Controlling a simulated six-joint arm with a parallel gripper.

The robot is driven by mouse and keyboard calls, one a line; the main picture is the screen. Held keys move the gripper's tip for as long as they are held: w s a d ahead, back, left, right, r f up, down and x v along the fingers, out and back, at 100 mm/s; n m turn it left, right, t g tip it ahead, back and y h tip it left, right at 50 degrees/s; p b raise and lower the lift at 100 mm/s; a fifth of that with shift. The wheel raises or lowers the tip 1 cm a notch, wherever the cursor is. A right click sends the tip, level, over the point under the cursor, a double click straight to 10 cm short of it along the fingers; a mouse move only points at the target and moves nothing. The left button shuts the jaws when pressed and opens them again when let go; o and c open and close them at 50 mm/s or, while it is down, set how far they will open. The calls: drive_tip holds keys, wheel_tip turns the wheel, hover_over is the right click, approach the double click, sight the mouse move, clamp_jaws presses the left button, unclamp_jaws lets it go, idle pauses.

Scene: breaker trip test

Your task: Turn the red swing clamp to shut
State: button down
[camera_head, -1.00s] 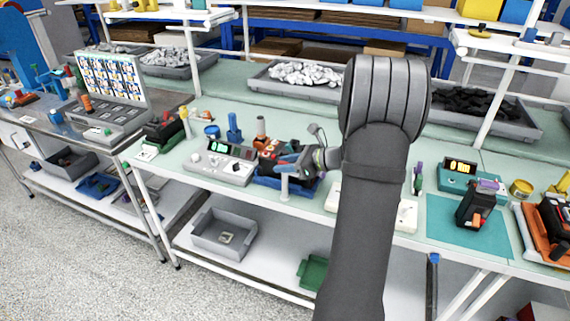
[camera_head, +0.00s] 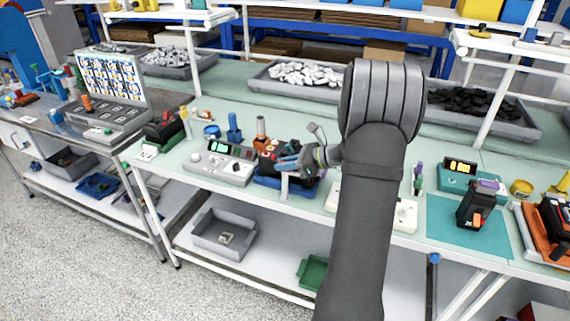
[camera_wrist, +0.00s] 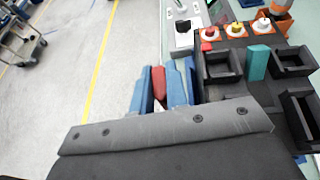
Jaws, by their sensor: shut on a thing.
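The red swing clamp (camera_wrist: 159,82) shows in the wrist view as a red piece between my gripper's blue fingers. My gripper (camera_wrist: 163,92) is shut on it. In the head view my gripper (camera_head: 291,163) is at the front of the black breaker fixture on its blue base (camera_head: 272,184), beside a pale post (camera_head: 284,187). The fingers and wrist hide the clamp and part of the fixture there, so its angle is hard to tell.
A grey test meter with a green display (camera_head: 222,160) stands just left of the fixture. Black open bins (camera_wrist: 222,66) and a teal block (camera_wrist: 257,62) are right of the fingers in the wrist view. A teal mat (camera_head: 450,232) lies further right.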

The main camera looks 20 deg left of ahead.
drive_tip(key=shift+n+g+h, duration=0.65)
drive_tip(key=shift+n+g, duration=0.9)
drive_tip(key=shift+g, duration=0.1)
drive_tip(key=shift+n+g+h, duration=0.65)
drive_tip(key=shift+n+g, duration=0.9)
drive_tip(key=shift+g, duration=0.1)
drive_tip(key=c, duration=1.4)
unclamp_jaws()
drive_tip(key=shift+c, duration=0.2)
drive_tip(key=shift+w+d, duration=0.1)
drive_tip(key=v, duration=1.1)
drive_tip(key=shift+w+d+r, duration=0.15)
drive_tip(key=shift+w+d, duration=0.1)
drive_tip(key=shift+w, duration=0.05)
